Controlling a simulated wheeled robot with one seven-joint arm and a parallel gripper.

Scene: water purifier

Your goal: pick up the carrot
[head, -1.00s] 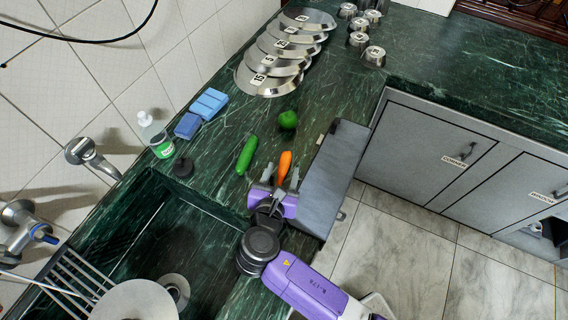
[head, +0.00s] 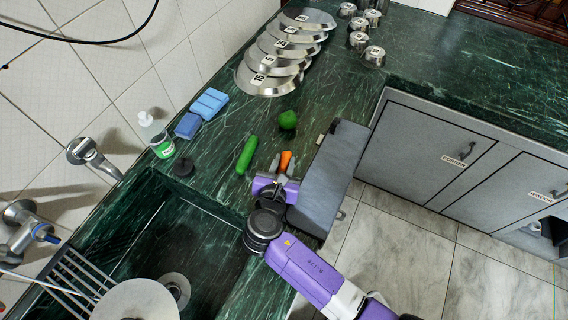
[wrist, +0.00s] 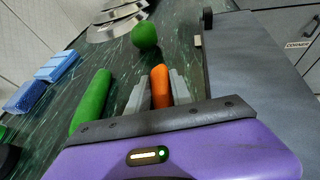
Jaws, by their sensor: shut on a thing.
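The orange carrot (head: 285,160) is between the two fingers of my gripper (head: 281,163) on the green marble counter. In the wrist view the carrot (wrist: 161,86) stands out between the grey fingers of my gripper (wrist: 159,88), which are shut on it. Its near end is hidden by the gripper body. I cannot tell whether the carrot touches the counter.
A green cucumber (head: 247,156) lies to the left of the gripper, and a round green fruit (head: 288,120) lies beyond. A grey box-like panel (head: 334,170) stands close on the right. The sink (head: 150,225) is at lower left. Steel plates (head: 270,78) lie farther back.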

